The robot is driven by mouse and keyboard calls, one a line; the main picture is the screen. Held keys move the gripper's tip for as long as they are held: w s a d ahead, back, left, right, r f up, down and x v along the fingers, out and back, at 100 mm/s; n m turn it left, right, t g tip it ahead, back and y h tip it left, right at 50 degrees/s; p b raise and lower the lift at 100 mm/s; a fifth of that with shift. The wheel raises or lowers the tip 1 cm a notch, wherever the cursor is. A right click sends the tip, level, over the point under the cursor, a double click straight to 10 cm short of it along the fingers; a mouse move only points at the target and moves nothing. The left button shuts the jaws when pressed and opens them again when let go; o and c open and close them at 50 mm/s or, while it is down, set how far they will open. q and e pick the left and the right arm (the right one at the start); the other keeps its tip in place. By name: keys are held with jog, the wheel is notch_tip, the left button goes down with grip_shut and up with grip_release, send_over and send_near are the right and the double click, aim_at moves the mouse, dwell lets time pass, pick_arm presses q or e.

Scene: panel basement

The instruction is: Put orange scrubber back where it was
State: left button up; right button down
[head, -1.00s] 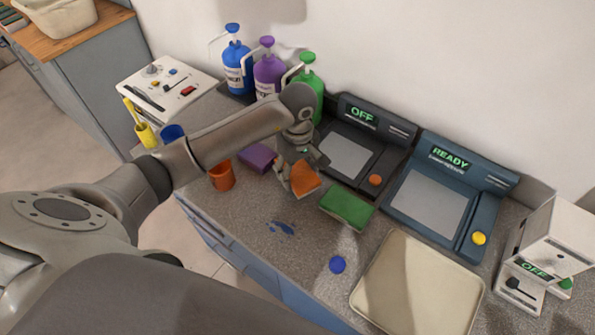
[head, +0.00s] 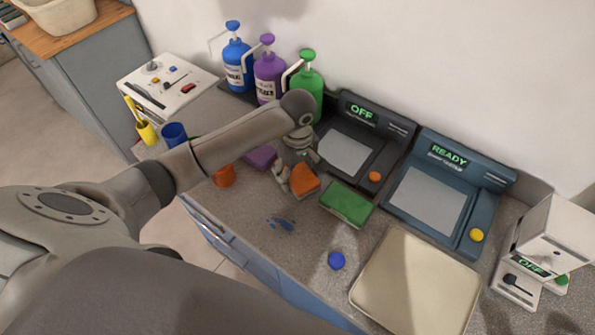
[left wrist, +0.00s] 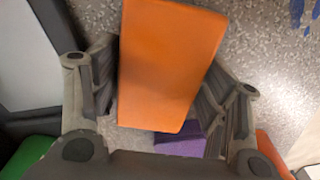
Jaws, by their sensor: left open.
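The orange scrubber (head: 307,183) is on the grey speckled counter, left of the green scrubber (head: 347,204). My left gripper (head: 283,180) is low over the counter at the orange scrubber. In the left wrist view the orange scrubber (left wrist: 168,62) fills the space between the open fingers of my left gripper (left wrist: 160,90). Gaps show beside it there, and its lower end overlaps the purple scrubber (left wrist: 182,140). The purple scrubber also shows in the head view (head: 262,157), partly behind my arm. My right gripper is not in view.
An orange cup (head: 224,177) is partly hidden by my left arm. Blue spots (head: 281,224) and a blue round thing (head: 336,260) are on the counter near a beige tray (head: 415,285). Pump bottles (head: 270,78) and two machines (head: 430,200) line the wall.

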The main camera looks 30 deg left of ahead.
aim_at(298, 172)
pick_arm(q)
jog(key=shift+r, duration=0.25)
notch_tip(298, 172, up, 12)
jog(key=b, duration=0.3)
jog(key=shift+f, duration=0.15)
